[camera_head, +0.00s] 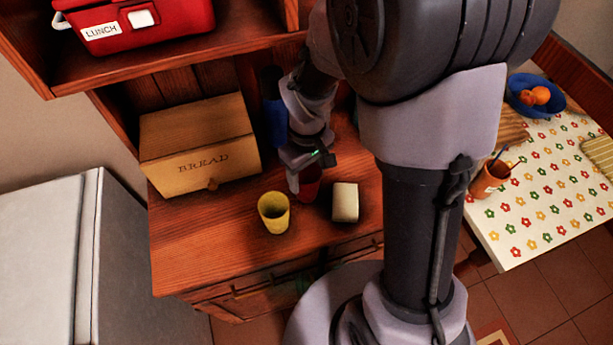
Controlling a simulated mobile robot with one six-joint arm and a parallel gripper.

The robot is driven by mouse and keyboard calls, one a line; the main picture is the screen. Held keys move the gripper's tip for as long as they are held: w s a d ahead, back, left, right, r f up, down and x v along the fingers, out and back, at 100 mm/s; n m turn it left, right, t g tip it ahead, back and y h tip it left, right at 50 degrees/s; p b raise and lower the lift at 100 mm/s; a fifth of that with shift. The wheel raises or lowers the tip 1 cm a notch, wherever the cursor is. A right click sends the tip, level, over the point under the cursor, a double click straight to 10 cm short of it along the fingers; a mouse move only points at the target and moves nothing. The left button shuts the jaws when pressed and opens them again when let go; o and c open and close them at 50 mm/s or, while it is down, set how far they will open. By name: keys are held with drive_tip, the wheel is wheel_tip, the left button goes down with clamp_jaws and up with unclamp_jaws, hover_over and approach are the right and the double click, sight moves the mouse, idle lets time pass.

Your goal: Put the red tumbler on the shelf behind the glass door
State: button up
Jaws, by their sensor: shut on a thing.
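The red tumbler (309,188) stands on or just above the wooden cabinet top (200,250); I cannot tell if it touches the wood. My gripper (304,178) is shut on the tumbler from above and hides part of it. A yellow tumbler (274,212) stands to its left, and a cream block-shaped item (345,202) to its right. A cabinet door front (262,302) shows in part below the counter's front edge, seen steeply from above. I cannot tell whether it is glass or what is behind it.
A wooden bread box (200,150) stands at the back left of the counter. A dark blue item (274,115) is behind my wrist. A red lunch box (135,22) sits on the upper shelf. A grey fridge (45,260) is at left, a flowered table (540,200) at right.

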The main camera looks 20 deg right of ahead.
drive_tip(key=o, duration=1.4)
drive_tip(key=shift+f, duration=0.1)
drive_tip(key=shift+c, duration=0.2)
